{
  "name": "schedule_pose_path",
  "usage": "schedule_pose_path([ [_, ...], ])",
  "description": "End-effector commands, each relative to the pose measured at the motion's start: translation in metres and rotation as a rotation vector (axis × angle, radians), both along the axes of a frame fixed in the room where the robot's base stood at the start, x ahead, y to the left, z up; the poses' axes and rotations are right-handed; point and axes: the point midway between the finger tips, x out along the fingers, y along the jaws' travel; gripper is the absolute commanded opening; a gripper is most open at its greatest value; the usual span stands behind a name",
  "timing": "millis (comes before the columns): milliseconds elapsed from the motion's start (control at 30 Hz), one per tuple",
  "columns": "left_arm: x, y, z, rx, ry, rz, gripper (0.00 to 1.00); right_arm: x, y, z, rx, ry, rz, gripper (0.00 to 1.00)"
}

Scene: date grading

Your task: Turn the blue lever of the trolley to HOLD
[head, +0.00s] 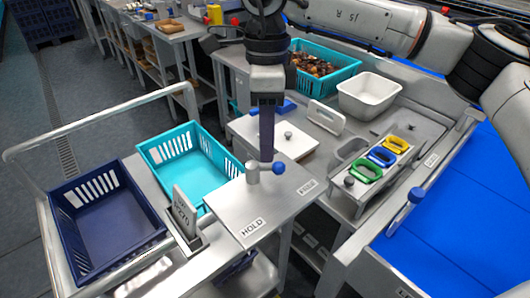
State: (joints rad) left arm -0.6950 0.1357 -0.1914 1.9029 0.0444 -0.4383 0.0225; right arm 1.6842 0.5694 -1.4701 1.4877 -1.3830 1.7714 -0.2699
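The trolley's blue lever has a round blue knob (278,168) and a grey pivot post (252,173) on a grey top plate. The knob lies to the right of the post, on the side away from the HOLD label (252,227). A second label (308,187), too small to read surely, is at the plate's right edge. My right gripper (267,158) points straight down, with its tips between post and knob, hiding the lever's bar. It shows edge-on, so I cannot tell whether it grips or touches the bar. My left gripper is not in view.
The trolley carries a teal crate (205,141), a navy crate (72,204) and an upright sign (186,212). To the right stand a tool rack with coloured handles (383,156), a white tub (371,87) and a blue conveyor (470,225) with another blue-knobbed lever (416,194).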

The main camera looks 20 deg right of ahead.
Motion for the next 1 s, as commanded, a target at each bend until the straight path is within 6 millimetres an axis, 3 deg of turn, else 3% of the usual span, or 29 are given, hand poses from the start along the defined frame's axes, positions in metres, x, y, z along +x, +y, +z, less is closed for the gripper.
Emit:
schedule_pose_path([
  [100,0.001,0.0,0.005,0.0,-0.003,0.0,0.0,-0.003,0.001,-0.02,0.001,0.004,0.001,0.27],
  [300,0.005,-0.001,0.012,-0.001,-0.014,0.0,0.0,-0.005,0.002,-0.041,0.001,0.002,0.0,0.27],
  [633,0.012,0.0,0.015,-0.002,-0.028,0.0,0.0,-0.005,0.002,-0.045,0.002,0.0,0.0,0.27],
  [800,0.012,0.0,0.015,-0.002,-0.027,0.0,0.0,-0.005,0.002,-0.045,0.002,0.0,0.0,0.0],
  [1000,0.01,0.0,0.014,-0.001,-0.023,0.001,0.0,-0.005,0.002,-0.045,0.003,0.0,-0.001,0.0],
])
